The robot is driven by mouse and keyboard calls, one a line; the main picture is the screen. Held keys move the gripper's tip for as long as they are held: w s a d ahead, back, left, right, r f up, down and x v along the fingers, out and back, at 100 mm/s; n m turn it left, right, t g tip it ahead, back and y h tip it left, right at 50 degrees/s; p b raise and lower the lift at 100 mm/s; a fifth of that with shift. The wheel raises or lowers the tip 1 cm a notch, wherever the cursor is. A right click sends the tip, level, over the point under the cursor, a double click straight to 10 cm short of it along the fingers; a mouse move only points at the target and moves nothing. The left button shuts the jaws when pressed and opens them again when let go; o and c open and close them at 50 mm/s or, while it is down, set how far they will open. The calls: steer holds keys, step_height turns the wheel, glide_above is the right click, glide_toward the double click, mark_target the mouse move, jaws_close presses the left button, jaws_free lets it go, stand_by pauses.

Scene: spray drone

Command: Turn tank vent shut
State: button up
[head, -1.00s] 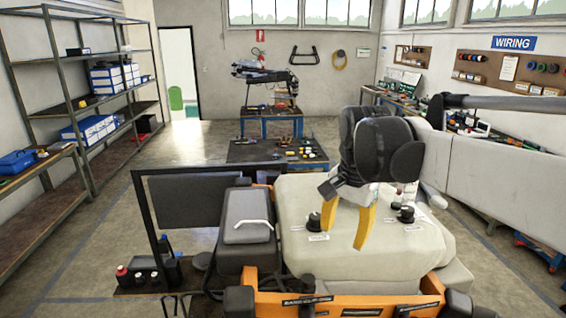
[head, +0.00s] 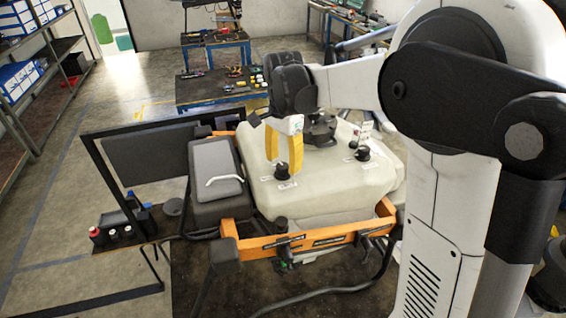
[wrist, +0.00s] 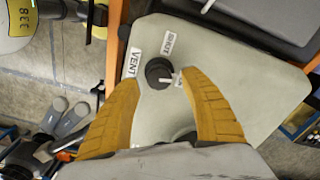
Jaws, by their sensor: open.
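The tank (head: 330,195) is a large cream body in an orange frame. The vent knob (head: 281,171) is small, round and black, on the tank's top, with white labels beside it. In the wrist view the vent knob (wrist: 158,72) sits between my yellow fingertips, beside the labels VENT (wrist: 133,62) and SHUT (wrist: 168,41). Its white pointer mark points right, toward the right finger, away from SHUT. My gripper (head: 283,163) is open and points down over the knob, with a finger on either side. I cannot tell whether either finger touches it. The right finger partly hides another label.
A second black knob (head: 363,153) stands to the right on the tank, and a dark cap (head: 321,128) behind. A grey box (head: 213,162) and a dark panel (head: 153,165) lie left. A side shelf holds small bottles (head: 110,232).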

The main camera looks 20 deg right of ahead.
steer(key=shift+f, duration=0.7)
jaws_close()
